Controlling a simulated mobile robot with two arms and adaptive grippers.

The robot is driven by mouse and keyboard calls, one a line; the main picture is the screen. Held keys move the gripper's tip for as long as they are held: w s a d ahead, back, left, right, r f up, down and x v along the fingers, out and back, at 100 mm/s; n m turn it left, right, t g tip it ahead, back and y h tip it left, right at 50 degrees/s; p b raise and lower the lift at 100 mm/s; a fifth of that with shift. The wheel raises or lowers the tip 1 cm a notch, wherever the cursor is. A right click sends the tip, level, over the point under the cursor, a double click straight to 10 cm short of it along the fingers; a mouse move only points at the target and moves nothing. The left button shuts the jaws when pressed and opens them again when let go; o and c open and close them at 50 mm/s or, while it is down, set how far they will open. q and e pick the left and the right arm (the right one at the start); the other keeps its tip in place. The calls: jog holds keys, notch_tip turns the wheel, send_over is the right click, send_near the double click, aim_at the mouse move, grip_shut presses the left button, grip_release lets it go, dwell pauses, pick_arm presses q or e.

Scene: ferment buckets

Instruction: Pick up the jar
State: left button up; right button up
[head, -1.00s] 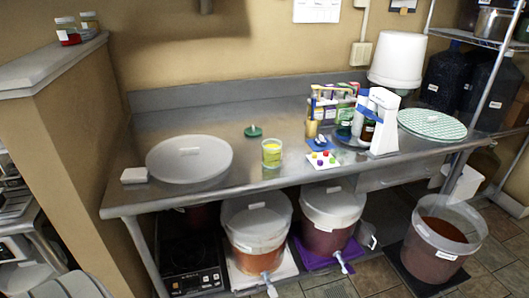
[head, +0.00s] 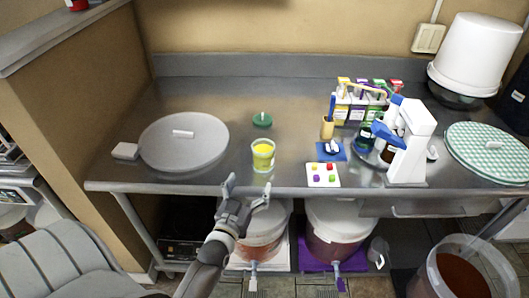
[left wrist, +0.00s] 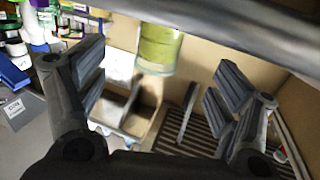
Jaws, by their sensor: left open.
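The jar (head: 263,156) is a small clear glass with yellow contents, standing upright near the front edge of the steel table. A green lid with a knob (head: 262,120) lies behind it. My left gripper (head: 247,190) is open and empty at the table's front edge, just in front of and slightly left of the jar, apart from it. In the left wrist view the jar (left wrist: 160,46) shows at the top, beyond and between the spread fingers (left wrist: 160,78); its upper part is cut off. My right gripper is not in view.
A large round grey lid (head: 184,144) lies left of the jar. A white card with coloured dots (head: 323,175), a blue pad (head: 331,151) and a white stand (head: 412,143) are to its right. The steel table (head: 205,100) is clear behind. Buckets (head: 335,240) stand below.

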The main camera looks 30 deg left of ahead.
aim_at(259, 163)
pick_arm(q)
jog(key=x, duration=0.4)
jog(key=shift+d+r+p, duration=0.1)
jog(key=shift+d+p, duration=0.05)
jog(key=shift+p, duration=0.15)
jog(key=shift+w, duration=0.4)
jog(key=x, duration=0.1)
jog(key=p+x, duration=0.1)
jog(key=x, duration=0.2)
jog(key=shift+a+r+p, duration=0.3)
jog(key=shift+a+r, duration=0.05)
jog(key=shift+w+a+f, duration=0.1)
jog(key=shift+w, duration=0.45)
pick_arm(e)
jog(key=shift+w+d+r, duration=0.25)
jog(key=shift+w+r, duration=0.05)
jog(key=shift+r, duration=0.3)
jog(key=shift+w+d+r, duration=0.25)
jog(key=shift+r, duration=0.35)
pick_arm(q)
jog(key=c, duration=1.2)
jog(key=shift+c, duration=0.9)
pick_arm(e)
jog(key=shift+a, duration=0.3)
